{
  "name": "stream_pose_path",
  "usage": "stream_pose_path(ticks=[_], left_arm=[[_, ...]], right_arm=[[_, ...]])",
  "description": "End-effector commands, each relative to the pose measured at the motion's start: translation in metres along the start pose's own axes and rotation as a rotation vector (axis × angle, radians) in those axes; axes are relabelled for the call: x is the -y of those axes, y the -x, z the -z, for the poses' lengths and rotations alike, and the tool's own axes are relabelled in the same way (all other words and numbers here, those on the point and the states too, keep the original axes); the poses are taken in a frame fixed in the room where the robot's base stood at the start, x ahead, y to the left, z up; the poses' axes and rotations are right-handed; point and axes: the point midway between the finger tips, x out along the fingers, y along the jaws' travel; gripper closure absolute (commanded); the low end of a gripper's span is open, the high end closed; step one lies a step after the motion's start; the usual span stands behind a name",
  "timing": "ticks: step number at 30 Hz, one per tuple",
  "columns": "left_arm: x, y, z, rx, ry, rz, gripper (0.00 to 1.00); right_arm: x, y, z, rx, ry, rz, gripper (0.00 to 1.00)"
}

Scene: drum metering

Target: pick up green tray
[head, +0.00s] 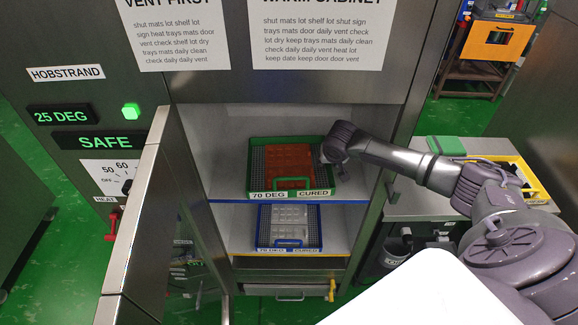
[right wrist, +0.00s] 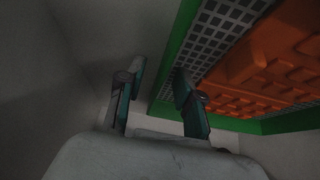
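The green tray (head: 249,172) sits on the upper shelf of the open cabinet, with an orange moulded mat (head: 288,160) on its grey grid and a green handle at the front. Its front label reads 70 DEG CURED. My right gripper (head: 340,167) is inside the cabinet at the tray's right side. In the right wrist view the two fingers (right wrist: 154,82) are spread apart with nothing between them, and the tray's green rim (right wrist: 179,42) runs close by the right finger. I cannot tell whether that finger touches the rim. My left gripper is not in view.
A blue tray (head: 290,245) with pale parts sits on the lower shelf, labelled CURED. The open cabinet door (head: 140,225) stands at the left. A side bench (head: 415,205) at the right holds a green item (head: 446,146) and a yellow-edged tray.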

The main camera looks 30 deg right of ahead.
Motion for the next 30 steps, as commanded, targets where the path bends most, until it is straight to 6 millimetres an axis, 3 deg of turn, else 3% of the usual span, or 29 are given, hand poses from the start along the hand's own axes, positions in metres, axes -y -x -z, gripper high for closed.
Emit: stream_pose_path(ticks=[4,9,11,30], left_arm=[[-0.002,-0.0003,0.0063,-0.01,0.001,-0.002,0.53],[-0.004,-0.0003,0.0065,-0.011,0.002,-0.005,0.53],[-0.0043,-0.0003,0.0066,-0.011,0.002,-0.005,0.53],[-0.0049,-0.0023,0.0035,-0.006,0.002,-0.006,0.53]], right_arm=[[0.0,-0.0001,-0.0003,0.0,0.0,0.0,0.65],[-0.0002,0.0,-0.0003,0.0,0.0,0.0,0.93],[-0.0002,0.0001,-0.0003,0.0,0.0,-0.001,1.0],[0.0001,0.002,0.0016,-0.004,-0.003,0.001,1.0]])
